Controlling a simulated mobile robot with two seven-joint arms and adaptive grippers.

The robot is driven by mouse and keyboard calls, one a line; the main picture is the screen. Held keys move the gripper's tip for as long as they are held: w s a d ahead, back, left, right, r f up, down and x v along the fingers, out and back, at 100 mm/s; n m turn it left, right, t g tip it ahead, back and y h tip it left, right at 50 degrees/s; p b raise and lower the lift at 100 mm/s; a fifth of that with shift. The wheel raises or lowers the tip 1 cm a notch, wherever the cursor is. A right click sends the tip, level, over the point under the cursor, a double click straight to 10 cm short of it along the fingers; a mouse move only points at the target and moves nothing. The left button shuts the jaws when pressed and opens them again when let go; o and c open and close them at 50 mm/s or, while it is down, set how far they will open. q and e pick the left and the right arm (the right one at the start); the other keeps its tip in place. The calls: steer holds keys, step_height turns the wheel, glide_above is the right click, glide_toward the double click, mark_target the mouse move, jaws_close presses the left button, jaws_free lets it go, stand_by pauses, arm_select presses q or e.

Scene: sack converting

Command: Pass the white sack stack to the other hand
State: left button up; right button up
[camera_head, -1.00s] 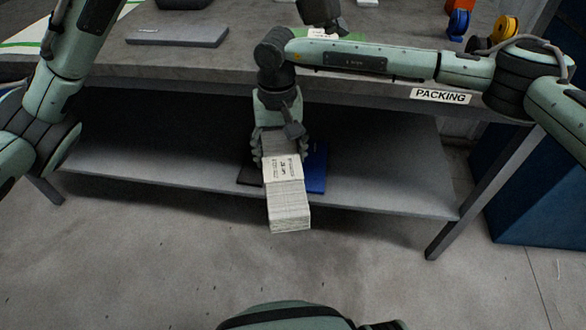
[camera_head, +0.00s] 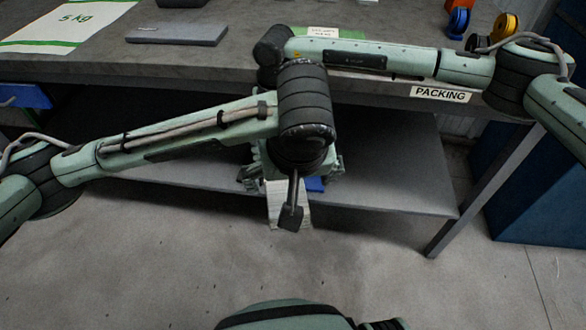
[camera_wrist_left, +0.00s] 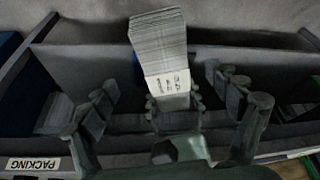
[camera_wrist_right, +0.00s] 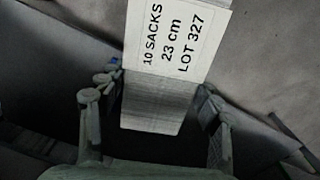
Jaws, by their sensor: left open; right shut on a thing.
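The white sack stack (camera_head: 275,203) is a thick pale bundle with a printed label band, held out in front of the lower shelf. In the right wrist view the stack (camera_wrist_right: 165,60) shows the label "10 SACKS 23 cm LOT 327". My right gripper (camera_wrist_right: 155,88) is shut on it; in the head view my left wrist hides this grip. My left gripper (camera_head: 293,176) is open over the stack. In the left wrist view its fingers (camera_wrist_left: 162,88) stand wide on both sides of the stack (camera_wrist_left: 158,40), apart from it, with the right gripper's fingers between them.
A blue bin (camera_head: 535,190) stands at right. The front floor is clear.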

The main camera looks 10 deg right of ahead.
arm_select(q)
steer(key=x, duration=0.7)
steer(key=shift+c, duration=0.3)
steer(key=shift+d, duration=0.1)
steer(key=c, duration=1.4)
arm_select(e)
steer(key=shift+a+r, duration=0.1)
steer(key=shift+a, duration=0.05)
arm_select(q)
steer(key=shift+c, duration=0.8)
arm_select(e)
steer(key=o, duration=1.4)
steer(key=shift+o, duration=1)
